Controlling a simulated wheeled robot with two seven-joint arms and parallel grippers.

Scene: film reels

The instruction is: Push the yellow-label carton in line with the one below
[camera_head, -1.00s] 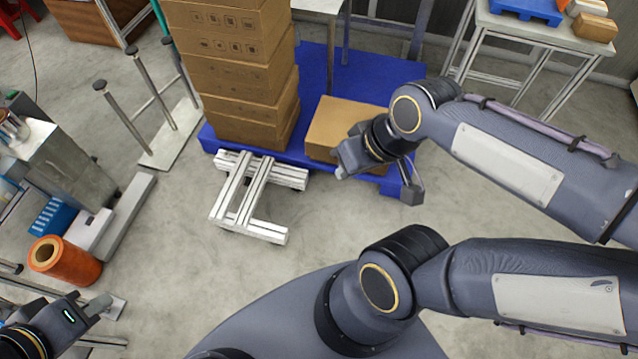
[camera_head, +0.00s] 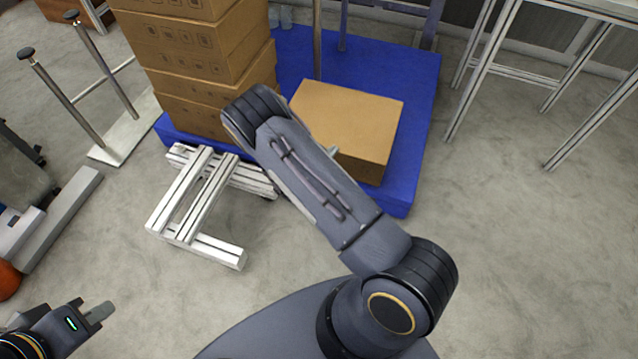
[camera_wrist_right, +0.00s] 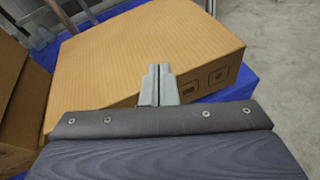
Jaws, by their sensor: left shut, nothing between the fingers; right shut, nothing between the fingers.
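No yellow label shows on any carton in these views. A stack of brown cartons (camera_head: 205,45) stands on the blue pallet (camera_head: 410,150), its top cut off by the head view's upper edge. A single brown carton (camera_head: 350,110) sits right of the stack; it also fills the right wrist view (camera_wrist_right: 150,50). My right gripper (camera_wrist_right: 160,72) is shut and empty in front of that carton's near top edge; contact cannot be told. In the head view my right arm mostly hides it. My left gripper (camera_head: 100,312) is shut and empty at lower left, over the floor.
A white metal frame (camera_head: 205,205) lies before the pallet. A post stand (camera_head: 125,135) is left of the stack. Metal table legs (camera_head: 480,75) stand at upper right.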

